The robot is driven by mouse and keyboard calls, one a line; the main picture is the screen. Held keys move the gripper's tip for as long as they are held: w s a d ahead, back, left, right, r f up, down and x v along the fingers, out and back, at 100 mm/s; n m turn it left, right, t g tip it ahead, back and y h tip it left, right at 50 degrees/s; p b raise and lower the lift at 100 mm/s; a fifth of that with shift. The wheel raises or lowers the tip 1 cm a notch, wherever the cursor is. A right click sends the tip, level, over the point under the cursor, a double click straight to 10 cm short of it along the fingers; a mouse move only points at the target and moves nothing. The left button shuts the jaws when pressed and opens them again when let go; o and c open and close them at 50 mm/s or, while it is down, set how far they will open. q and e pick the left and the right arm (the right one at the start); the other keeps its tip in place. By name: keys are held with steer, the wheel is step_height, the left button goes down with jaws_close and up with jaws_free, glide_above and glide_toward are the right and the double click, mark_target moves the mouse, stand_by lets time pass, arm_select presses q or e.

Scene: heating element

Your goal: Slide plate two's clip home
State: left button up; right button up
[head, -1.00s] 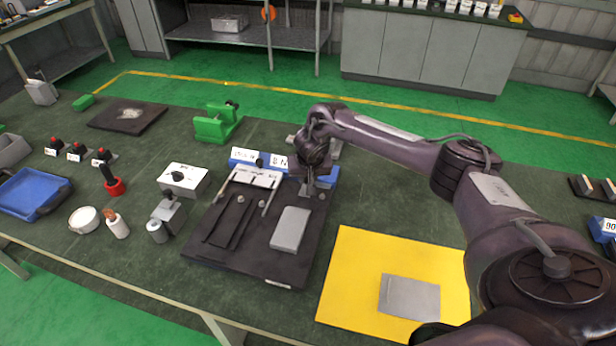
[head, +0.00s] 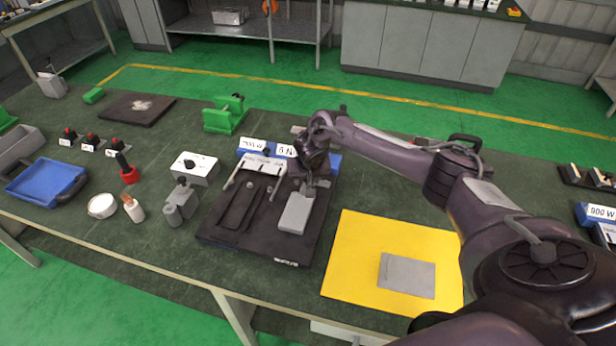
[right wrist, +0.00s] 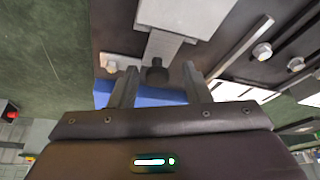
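A light grey plate (head: 296,213) lies on the right half of a dark fixture board (head: 262,250); I take it to be plate two. In the right wrist view the grey plate (right wrist: 185,14) has a narrower grey strip (right wrist: 160,45), perhaps its clip, ending at a dark round knob (right wrist: 157,73). My right gripper (head: 310,187) is at the plate's far end. In the right wrist view its fingers (right wrist: 160,88) stand apart on either side of the knob, with visible gaps. The left gripper is not in view.
Blue labelled blocks (head: 262,148) stand just behind the board. A white box with a black knob (head: 194,168) is to its left. A yellow mat (head: 345,270) with a grey sheet (head: 407,275) lies to the right. A green stand (head: 222,117) is farther back.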

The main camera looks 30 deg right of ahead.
steer(key=shift+s+r, duration=0.1)
steer(key=shift+r, duration=0.3)
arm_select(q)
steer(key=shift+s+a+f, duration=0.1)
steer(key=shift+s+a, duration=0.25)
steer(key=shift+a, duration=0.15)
arm_select(e)
steer(key=v, duration=0.7)
steer(key=shift+a+f, duration=0.1)
